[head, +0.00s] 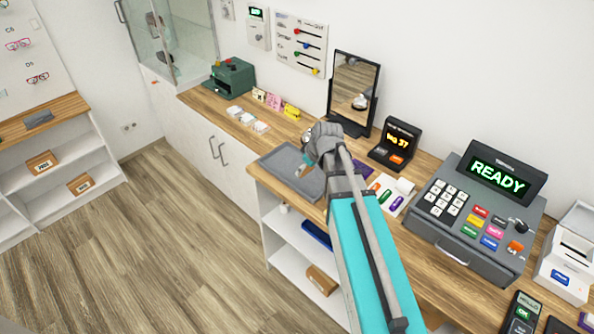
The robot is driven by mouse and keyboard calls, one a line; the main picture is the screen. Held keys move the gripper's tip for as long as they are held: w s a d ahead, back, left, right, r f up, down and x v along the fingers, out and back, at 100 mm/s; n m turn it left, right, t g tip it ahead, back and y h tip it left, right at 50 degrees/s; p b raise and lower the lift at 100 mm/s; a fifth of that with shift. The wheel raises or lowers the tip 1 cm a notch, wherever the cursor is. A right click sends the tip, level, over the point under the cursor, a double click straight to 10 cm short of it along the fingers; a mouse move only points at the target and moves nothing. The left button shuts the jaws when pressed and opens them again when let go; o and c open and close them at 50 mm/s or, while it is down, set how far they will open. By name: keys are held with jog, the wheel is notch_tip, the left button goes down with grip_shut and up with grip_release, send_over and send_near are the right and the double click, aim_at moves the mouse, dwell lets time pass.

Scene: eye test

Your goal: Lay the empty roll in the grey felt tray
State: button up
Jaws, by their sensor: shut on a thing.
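The grey felt tray (272,162) lies on the wooden counter, left of my arm. My gripper (304,168) is over the right part of the tray, mostly hidden behind my own wrist. It is shut on a small brownish piece (301,172), which looks like the empty roll, though little of it shows. I cannot tell whether the roll touches the tray floor or hangs just above it. The left part of the tray is bare.
A standing mirror (354,92) and a small black display (394,143) stand behind the tray. A grey cash register (470,215) is to the right. White cards (248,119) lie at the left. Open shelves (300,250) are below the counter.

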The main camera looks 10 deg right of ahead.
jog(key=shift+a+r, duration=0.1)
jog(key=shift+r, duration=0.05)
jog(key=w+f+b, duration=0.4)
jog(key=w, duration=0.5)
jog(key=b, duration=0.5)
send_near(295, 169)
jog(key=x, duration=0.2)
jog(key=shift+s+a+f, duration=0.1)
jog(key=shift+a+f, duration=0.1)
jog(key=shift+f, duration=0.1)
jog(key=shift+w+f+b, duration=0.45)
jog(key=shift+f+b, duration=0.35)
jog(key=shift+b, duration=0.05)
jog(key=shift+f+b, duration=1.15)
jog(key=shift+b, duration=0.05)
jog(key=shift+f, duration=0.2)
